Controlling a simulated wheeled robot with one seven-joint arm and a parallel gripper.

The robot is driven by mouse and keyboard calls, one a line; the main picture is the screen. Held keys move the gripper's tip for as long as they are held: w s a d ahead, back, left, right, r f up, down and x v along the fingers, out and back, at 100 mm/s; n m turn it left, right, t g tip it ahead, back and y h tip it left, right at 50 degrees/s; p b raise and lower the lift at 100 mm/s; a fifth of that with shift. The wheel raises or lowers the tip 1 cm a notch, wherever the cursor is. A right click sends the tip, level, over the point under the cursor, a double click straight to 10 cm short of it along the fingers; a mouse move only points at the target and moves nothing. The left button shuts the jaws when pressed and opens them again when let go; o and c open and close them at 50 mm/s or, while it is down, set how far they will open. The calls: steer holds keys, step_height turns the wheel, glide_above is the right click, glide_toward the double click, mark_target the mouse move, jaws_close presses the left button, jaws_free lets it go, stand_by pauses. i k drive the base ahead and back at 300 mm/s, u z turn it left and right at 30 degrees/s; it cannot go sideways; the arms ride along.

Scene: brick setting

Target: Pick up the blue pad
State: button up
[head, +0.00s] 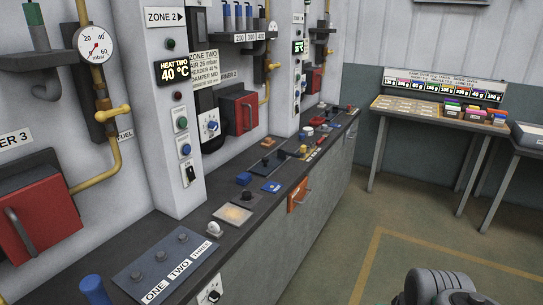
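Two small blue things lie on the dark counter in the head view. One is a raised blue block (243,178); the other is a flat blue piece (271,186) with a light mark, just right of it. I cannot tell for sure which of them is the blue pad. Both lie beyond a square plate with a pale glowing top (233,214). A grey rounded part of my arm shows at the bottom right, far from them. The fingers of my gripper are not visible.
The long counter (205,232) carries a ONE TWO THREE panel (165,265), a blue cylinder (95,289) and several small parts. A white pillar (170,90) rises behind it. A far table (430,117) holds coloured stacks. The floor between is clear.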

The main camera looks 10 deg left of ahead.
mark_target(243, 178)
steer(key=i, duration=2.85)
steer(key=u, duration=4.5)
